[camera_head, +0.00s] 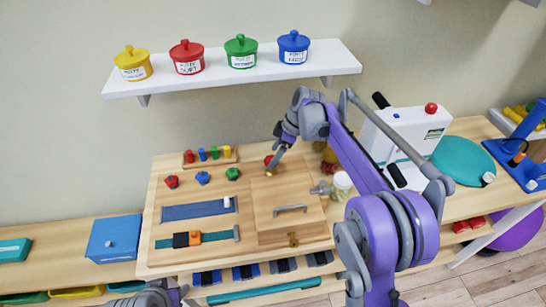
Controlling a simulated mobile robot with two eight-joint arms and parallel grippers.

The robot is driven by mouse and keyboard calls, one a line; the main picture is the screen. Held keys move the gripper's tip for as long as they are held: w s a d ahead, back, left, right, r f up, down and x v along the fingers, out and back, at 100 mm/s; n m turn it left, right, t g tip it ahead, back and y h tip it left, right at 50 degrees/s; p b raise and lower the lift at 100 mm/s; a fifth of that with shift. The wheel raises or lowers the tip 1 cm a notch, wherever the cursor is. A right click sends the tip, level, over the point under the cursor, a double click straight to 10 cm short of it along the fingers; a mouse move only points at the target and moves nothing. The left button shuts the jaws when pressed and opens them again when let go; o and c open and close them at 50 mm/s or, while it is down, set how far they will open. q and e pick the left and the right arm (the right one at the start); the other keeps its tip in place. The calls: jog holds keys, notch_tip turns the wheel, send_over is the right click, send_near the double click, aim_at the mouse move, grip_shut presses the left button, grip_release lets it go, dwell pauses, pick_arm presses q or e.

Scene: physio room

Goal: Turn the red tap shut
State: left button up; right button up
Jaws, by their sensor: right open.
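A small red tap-like knob (172,181) sits at the left of a row on the wooden board, beside a blue one (203,177) and a green one (233,173). Whether it is open or shut is too small to tell.
The wooden board (150,235) holds a blue strap (199,210), a teal strap with an orange block (180,240) and a box with a handle (290,225). A grey metal fitting (320,188) and jar (342,184) stand right. A shelf (225,77) with lidded pots hangs above.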

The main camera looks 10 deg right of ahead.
jog(key=shift+x, duration=0.9)
jog(key=shift+c, duration=0.3)
jog(key=c, duration=1.3)
jog(key=m+t, duration=0.1)
jog(key=m, duration=0.1)
jog(key=m+h, duration=0.1)
jog(key=m, duration=0.2)
jog(key=shift+s+t, duration=0.1)
jog(key=shift+t, duration=0.3)
jog(key=o, duration=1.4)
jog(key=shift+c, duration=0.2)
jog(key=shift+r, duration=0.1)
